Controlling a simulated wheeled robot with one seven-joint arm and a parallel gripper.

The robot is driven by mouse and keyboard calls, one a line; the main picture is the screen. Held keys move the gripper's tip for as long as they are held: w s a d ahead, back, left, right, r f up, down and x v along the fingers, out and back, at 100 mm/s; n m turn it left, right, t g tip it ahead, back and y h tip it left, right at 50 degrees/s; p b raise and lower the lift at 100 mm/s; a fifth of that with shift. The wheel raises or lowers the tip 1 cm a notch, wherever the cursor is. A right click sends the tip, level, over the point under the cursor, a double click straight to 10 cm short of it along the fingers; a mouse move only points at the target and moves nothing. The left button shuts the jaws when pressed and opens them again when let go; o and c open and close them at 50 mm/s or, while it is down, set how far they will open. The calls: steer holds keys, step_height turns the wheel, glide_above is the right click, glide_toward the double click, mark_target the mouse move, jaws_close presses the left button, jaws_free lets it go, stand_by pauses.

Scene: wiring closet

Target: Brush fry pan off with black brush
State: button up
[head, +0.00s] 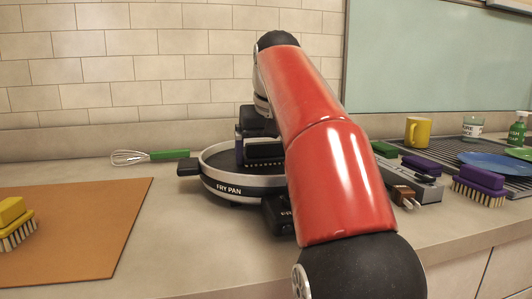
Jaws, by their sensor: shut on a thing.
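The fry pan (228,187) is a round dark pan with a pale rim band lettered FRY PAN. It stands on the counter in the middle of the head view, with a short black handle at its left. My gripper (258,138) is above the pan, shut on the black brush (263,154). The brush is bristles-down at the pan's inside surface; I cannot tell whether the bristles touch it. My red arm hides the pan's right side and part of the gripper.
A whisk (150,156) lies behind left. A brown board (85,235) bears a yellow brush (13,222). At right are a purple brush (480,184), a yellow mug (417,132), a drying rack (447,150) and a blue plate (495,163).

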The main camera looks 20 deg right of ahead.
steer(key=shift+f+b, duration=0.5)
steer(key=shift+f, duration=0.2)
steer(key=shift+r, duration=0.1)
